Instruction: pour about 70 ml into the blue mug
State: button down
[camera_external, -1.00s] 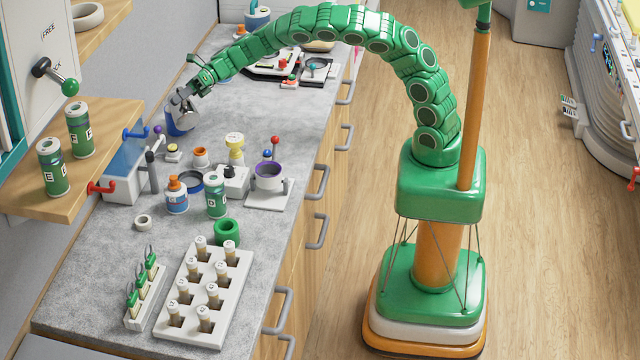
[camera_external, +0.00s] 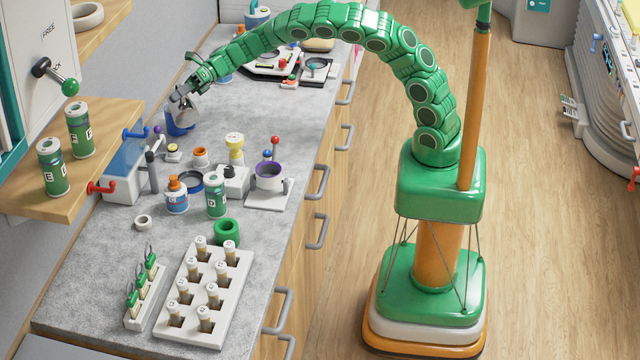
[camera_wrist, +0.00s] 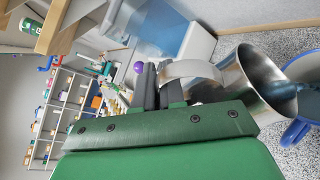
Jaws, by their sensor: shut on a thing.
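My gripper (camera_external: 181,94) is shut on the handle of a metal jug (camera_external: 187,115), above the far part of the counter. In the wrist view my gripper's dark fingers (camera_wrist: 150,88) hold the band-like handle of the jug (camera_wrist: 240,78). The jug is tilted, with its mouth at the blue mug (camera_wrist: 299,133), which is cut off by the right edge. Bluish liquid shows at the jug's mouth; I cannot tell how much is in the mug. In the external view the blue mug (camera_external: 174,129) stands upright on the counter, partly hidden by the jug.
A blue-topped white box (camera_external: 125,172) with red and blue taps stands left of the mug. Small jars, a green can marked D (camera_external: 215,195) and a purple-rimmed cup (camera_external: 269,176) stand nearer. A white vial rack (camera_external: 192,300) is at the front. The counter right of the mug is clear.

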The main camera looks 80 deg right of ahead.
aim_at(183, 110)
jog(key=shift+w+d+r+m+p, duration=0.4)
jog(key=shift+w+d+r+p, duration=0.15)
jog(key=shift+d+p, duration=0.15)
dwell(1.0)
jog(key=shift+f, duration=0.1)
jog(key=shift+s+a+f+n, duration=0.4)
jog(key=shift+s+a, duration=0.1)
jog(key=shift+a, duration=0.1)
jog(key=shift+s+a+f+n, duration=0.3)
jog(key=shift+s+a+f, duration=0.15)
jog(key=shift+a, duration=0.1)
jog(key=shift+s+a+f+h, duration=0.1)
jog(key=shift+f+h, duration=0.05)
jog(key=shift+h, duration=0.15)
jog(key=shift+n, duration=0.3)
jog(key=shift+s+a+f+n+b, duration=0.25)
jog(key=shift+a+f+n+b, duration=0.05)
jog(key=shift+a+f, duration=0.1)
jog(key=shift+s+a+n+t+h+b, duration=0.3)
jog(key=shift+n+h, duration=0.3)
jog(key=shift+f, duration=0.1)
jog(key=shift+f, duration=0.1)
